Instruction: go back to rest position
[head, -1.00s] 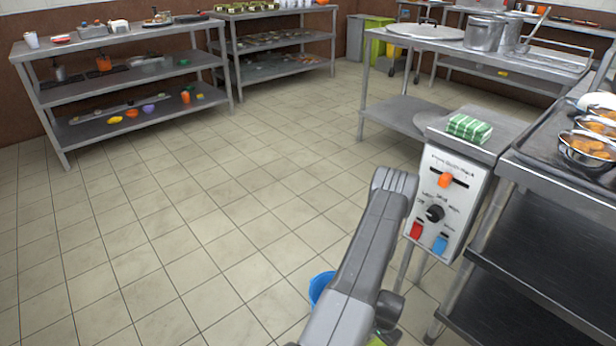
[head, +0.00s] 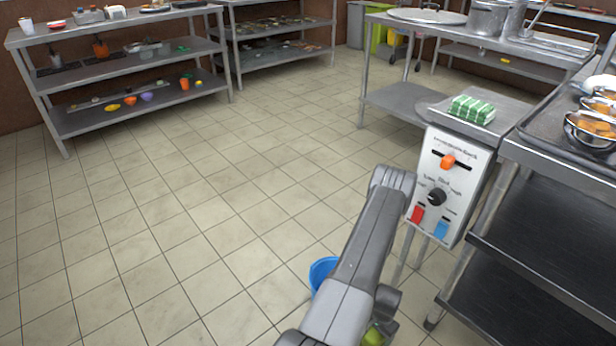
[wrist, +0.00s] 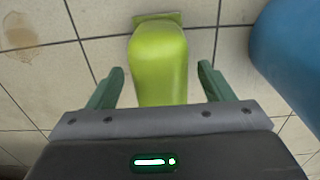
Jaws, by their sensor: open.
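My gripper (wrist: 160,72) shows in the wrist view with its two dark green fingers spread apart, open. A lime-green object (wrist: 158,55) with a rounded body and a flat end piece shows in the gap between the fingers. Neither finger visibly touches it, and I cannot tell how far below the fingers it is. In the head view my arm reaches up from the bottom and bends down, so my gripper is hidden there. A bit of lime green (head: 373,337) shows beside the arm at the bottom edge.
A blue bucket (head: 320,270) stands on the floor just left of my arm, also at right in the wrist view (wrist: 290,50). A control box (head: 446,185) and steel table (head: 545,150) stand close on the right.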

